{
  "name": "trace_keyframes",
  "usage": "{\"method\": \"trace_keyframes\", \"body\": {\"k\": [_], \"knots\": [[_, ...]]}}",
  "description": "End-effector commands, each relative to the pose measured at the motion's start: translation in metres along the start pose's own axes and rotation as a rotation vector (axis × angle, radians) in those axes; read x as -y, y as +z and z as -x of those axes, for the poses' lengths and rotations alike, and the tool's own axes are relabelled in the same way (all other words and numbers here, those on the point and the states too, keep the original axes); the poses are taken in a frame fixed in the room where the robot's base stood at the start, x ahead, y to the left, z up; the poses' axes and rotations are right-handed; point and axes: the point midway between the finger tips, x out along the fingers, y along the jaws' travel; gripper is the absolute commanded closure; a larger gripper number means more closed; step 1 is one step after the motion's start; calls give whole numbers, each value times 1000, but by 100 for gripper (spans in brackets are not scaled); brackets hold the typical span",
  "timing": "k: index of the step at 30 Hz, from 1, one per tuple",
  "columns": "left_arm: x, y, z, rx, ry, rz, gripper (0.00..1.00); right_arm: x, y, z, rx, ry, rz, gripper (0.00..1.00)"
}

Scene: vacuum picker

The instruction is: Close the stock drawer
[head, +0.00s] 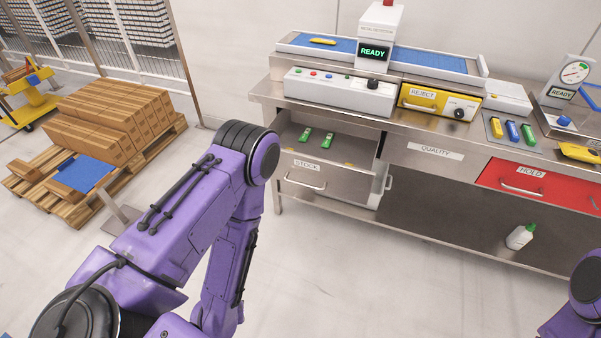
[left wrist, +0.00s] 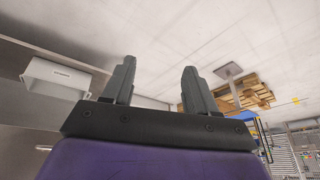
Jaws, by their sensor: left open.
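The stock drawer (head: 305,178) stands pulled out from the left end of the steel bench in the head view. It has a STOCK label and a bar handle on its front, and two green items (head: 322,137) lie inside. My left arm reaches forward to the left of the drawer, but its gripper is out of the head view. In the left wrist view my left gripper (left wrist: 159,66) is open and empty. My right gripper is not in view.
The steel bench (head: 405,150) carries a metal detector (head: 378,28), a yellow REJECT box (head: 432,103) and a red HOLD drawer (head: 528,185). A white bottle (head: 520,237) is on the lower shelf. A pallet (head: 145,155) with cartons stands left. Floor before the drawer is clear.

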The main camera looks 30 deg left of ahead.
Motion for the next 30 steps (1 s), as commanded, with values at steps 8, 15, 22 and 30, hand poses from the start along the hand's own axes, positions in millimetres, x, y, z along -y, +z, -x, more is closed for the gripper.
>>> {"method": "trace_keyframes", "body": {"k": [8, 15, 22, 30], "knots": [[-78, -15, -70, -104, 161, 46, 100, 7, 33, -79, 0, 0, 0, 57], [-274, -104, -65, -250, 829, 895, 100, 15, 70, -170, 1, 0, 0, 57], [-340, -163, 22, 227, 1442, 1887, 100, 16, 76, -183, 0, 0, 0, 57], [-332, -180, 36, 655, 1621, 2351, 100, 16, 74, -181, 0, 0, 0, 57]]}}
